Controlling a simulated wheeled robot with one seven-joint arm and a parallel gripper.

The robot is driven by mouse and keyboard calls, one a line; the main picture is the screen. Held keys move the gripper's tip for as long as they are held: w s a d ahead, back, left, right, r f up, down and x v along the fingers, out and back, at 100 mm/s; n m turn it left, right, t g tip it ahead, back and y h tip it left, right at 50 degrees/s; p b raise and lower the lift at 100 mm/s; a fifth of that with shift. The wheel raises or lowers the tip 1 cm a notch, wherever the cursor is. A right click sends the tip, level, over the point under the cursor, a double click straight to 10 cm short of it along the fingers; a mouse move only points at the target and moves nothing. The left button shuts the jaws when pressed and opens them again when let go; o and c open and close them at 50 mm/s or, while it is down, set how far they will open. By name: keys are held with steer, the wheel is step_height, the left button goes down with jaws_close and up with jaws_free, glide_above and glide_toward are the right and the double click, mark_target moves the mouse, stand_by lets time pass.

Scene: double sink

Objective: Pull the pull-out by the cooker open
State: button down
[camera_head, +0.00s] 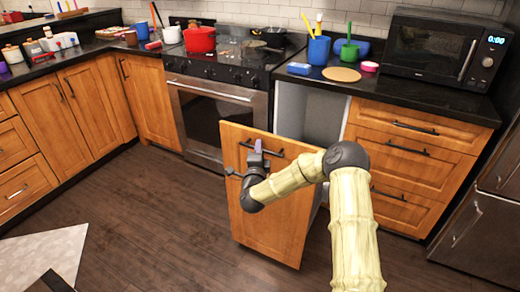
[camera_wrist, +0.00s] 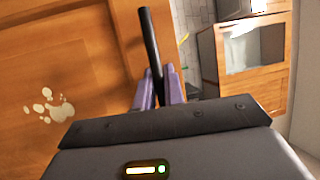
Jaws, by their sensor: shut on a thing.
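The pull-out (camera_head: 280,217) has a wooden front and stands out from the counter just right of the cooker (camera_head: 212,105). A gap shows behind its front, between the cooker and the drawers. Its dark bar handle (camera_head: 285,153) runs across the upper part of the front. My gripper (camera_head: 256,152) is shut on this handle. In the wrist view, the handle (camera_wrist: 149,42) runs between the purple fingers of my gripper (camera_wrist: 160,92), and the wooden front (camera_wrist: 60,70) fills the left side. The fingertips are partly hidden behind the handle and the gripper body.
A drawer stack (camera_head: 413,150) stands right of the pull-out, under a black microwave (camera_head: 443,50). A steel fridge (camera_head: 480,225) is at the far right. A pale mat (camera_head: 45,262) lies at lower left. The wooden floor (camera_head: 150,220) before the cooker is clear.

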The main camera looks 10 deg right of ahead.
steer(key=c, duration=1.8)
jaws_free()
steer(key=shift+o, duration=0.2)
steer(key=shift+w, duration=0.1)
steer(key=b+v, duration=0.6)
steer(key=v, duration=1.1)
steer(key=shift+f, duration=0.2)
